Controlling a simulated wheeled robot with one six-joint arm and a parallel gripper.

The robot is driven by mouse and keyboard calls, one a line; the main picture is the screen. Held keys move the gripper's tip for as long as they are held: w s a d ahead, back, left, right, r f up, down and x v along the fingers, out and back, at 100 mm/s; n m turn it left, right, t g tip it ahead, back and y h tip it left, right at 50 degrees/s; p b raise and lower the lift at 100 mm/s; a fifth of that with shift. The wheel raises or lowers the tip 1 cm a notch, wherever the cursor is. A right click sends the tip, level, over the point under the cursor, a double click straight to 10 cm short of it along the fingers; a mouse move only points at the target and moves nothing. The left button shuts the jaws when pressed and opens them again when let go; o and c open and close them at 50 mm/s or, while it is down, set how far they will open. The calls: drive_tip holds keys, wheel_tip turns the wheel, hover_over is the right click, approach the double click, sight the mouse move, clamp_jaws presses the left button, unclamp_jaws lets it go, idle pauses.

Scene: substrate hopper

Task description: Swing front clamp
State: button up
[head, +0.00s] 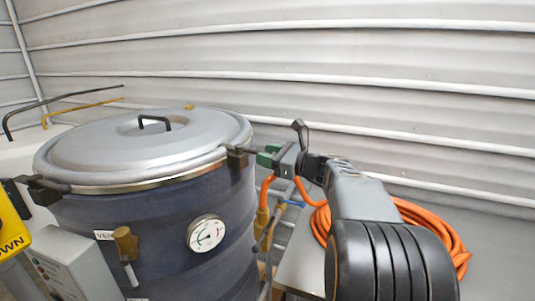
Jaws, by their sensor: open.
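A large dark blue drum (165,245) stands at the left with a domed grey lid (90,155) on it. A dark clamp (237,158) sits on the lid's rim at the right, and its short bar points toward my gripper. Another dark clamp (45,188) sits on the rim at the left. No label shows which one is the front clamp. My gripper (267,155), with green finger pads, is open at the outer end of the right clamp's bar. I cannot tell whether the pads touch the bar.
A coiled orange hose (430,228) lies behind my arm on a grey surface. A round gauge (206,233) and a brass valve (125,243) stick out from the drum's front. A grey control box (75,265) and a yellow pendant (10,232) are at lower left. A ribbed wall stands behind.

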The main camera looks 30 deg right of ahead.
drive_tip(key=shift+w+a, duration=0.1)
clamp_jaws()
idle(0.4)
